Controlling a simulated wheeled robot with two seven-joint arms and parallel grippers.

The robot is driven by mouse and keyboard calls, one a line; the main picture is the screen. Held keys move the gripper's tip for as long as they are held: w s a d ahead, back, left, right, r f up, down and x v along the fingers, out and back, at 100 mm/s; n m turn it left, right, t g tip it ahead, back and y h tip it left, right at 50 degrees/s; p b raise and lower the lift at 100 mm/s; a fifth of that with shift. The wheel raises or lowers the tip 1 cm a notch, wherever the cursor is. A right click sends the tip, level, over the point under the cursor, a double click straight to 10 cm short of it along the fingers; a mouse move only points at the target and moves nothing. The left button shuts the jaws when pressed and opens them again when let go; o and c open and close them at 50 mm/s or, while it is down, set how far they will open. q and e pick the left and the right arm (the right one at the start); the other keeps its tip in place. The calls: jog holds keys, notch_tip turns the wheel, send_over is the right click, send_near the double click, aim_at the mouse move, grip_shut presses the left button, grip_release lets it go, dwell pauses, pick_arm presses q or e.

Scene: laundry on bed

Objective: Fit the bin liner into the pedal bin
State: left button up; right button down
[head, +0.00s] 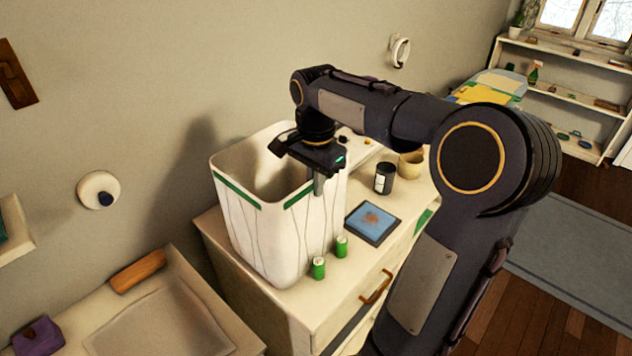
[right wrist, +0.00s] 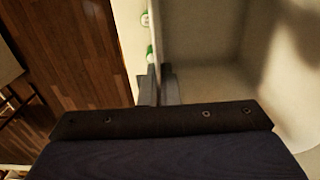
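The pedal bin (head: 262,245) is a tall white container standing upright on a cabinet, its open top facing up. The bin liner (head: 236,190) appears as a pale skin with thin crease lines and a green band along the rim; I cannot clearly tell it from the bin wall. My right gripper (head: 318,186) points down at the bin's right rim. In the right wrist view its fingers (right wrist: 158,88) stand close together, one on each side of the rim, apparently shut on the liner's edge. The bin's inside (right wrist: 205,55) looks empty there. My left gripper is not in view.
Two green cans (head: 319,268) stand close in front of the bin. A blue picture (head: 373,222), a black jar (head: 384,179) and a tan mug (head: 411,164) are to its right on the cabinet (head: 305,305). A lower tray (head: 158,322) is at the front left.

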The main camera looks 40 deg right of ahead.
jog(key=c, duration=1.7)
grip_release()
jog(key=shift+f, duration=0.1)
notch_tip(320, 180, up, 12)
jog(key=shift+r+p, duration=0.2)
jog(key=shift+p, duration=0.25)
